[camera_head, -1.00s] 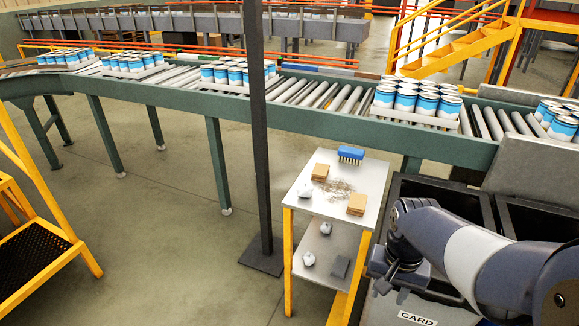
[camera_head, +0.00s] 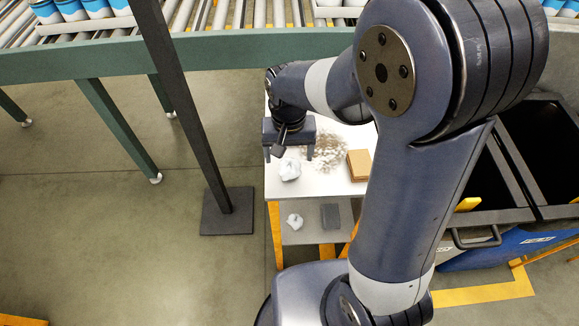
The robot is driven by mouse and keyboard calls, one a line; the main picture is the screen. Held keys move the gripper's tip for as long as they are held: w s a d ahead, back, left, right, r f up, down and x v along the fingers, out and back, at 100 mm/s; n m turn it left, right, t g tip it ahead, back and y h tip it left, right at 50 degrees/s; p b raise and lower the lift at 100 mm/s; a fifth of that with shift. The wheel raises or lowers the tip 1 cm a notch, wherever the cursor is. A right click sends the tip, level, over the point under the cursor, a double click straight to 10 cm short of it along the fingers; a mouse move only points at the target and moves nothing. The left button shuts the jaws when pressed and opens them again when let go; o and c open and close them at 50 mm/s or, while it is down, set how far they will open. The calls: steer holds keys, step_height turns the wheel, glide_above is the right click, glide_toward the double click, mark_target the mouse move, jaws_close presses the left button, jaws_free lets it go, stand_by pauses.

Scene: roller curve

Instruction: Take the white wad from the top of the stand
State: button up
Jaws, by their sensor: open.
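The white wad (camera_head: 290,170) lies on the left part of the stand's white top (camera_head: 318,187). It is crumpled and uncovered. My gripper (camera_head: 291,154) is over the top, just behind the wad in the picture, with its two fingers apart and nothing seen between them. I cannot tell how high the fingers are above the top. A second white wad (camera_head: 295,221) lies on the grey lower shelf.
A brown block (camera_head: 359,166) and a patch of debris (camera_head: 325,153) are on the top. A grey block (camera_head: 331,216) is on the lower shelf. A dark post (camera_head: 190,115) stands left of the stand. Dark bins (camera_head: 545,130) stand right, the conveyor (camera_head: 230,58) behind.

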mark_target(289, 164)
step_height(289, 164, down, 2)
steer(key=shift+s+f, duration=0.1)
steer(key=shift+f, duration=2.3)
steer(key=shift+c, duration=0.2)
steer(key=c, duration=1)
